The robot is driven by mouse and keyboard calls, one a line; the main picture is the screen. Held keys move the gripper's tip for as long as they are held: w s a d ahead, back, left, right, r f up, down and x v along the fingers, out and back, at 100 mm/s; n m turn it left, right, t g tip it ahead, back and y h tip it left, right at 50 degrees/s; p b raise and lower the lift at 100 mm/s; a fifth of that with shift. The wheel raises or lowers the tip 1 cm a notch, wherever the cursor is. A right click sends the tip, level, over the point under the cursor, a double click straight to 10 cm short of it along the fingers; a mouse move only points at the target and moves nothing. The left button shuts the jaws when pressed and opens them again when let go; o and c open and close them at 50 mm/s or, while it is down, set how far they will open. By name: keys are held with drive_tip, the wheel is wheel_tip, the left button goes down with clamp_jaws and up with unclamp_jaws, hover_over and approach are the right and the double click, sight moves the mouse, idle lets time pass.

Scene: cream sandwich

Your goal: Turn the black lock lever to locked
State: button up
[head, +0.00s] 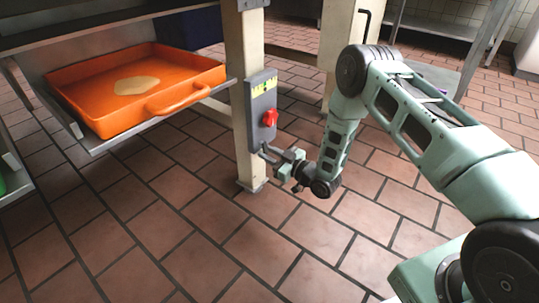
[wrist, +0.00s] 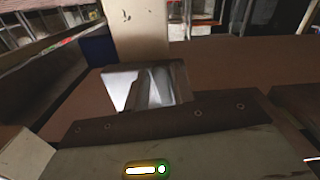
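A grey control box (head: 262,108) is fixed to a cream post. It carries a red knob (head: 270,118) and a yellow-green lit label (head: 264,87). My gripper (head: 272,155) is at the lower end of this box, close to or touching it. A small dark piece shows between box and gripper; I cannot tell whether it is the black lock lever or a fingertip. Whether the fingers are open is too small to tell. The wrist view shows a dark-edged panel with a lit pill-shaped indicator (wrist: 147,170), but no clear fingers or lever.
The cream post (head: 246,60) stands just behind the box. An orange tray (head: 90,118) holding a pale flat disc (head: 137,85) sits on a metal shelf at the left. The tiled floor (head: 190,245) in front is clear. Metal tables stand at the back right.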

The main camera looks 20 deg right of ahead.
sight(267, 137)
clamp_jaws()
drive_tip(key=shift+d+n+p, duration=0.1)
drive_tip(key=shift+n+p, duration=0.2)
drive_tip(key=n+p, duration=0.2)
drive_tip(key=n, duration=0.2)
drive_tip(key=w+d+r+n+p, duration=0.1)
drive_tip(key=n+p, duration=0.2)
drive_tip(key=n, duration=0.1)
drive_tip(key=d+r+n+p, duration=0.1)
drive_tip(key=n+p, duration=0.2)
drive_tip(key=shift+w+r+n, duration=0.2)
drive_tip(key=shift+n, duration=0.2)
drive_tip(key=shift+d+r+n+p, duration=0.1)
drive_tip(key=shift+r+n+p, duration=0.15)
drive_tip(key=shift+n+p, duration=0.55)
drive_tip(key=shift+d+r+n+p, duration=0.15)
drive_tip(key=shift+n+p, duration=0.25)
drive_tip(key=shift+n, duration=0.7)
drive_tip(key=shift+w, duration=0.1)
drive_tip(key=shift+o, duration=2.1)
unclamp_jaws()
drive_tip(key=shift+r, duration=0.1)
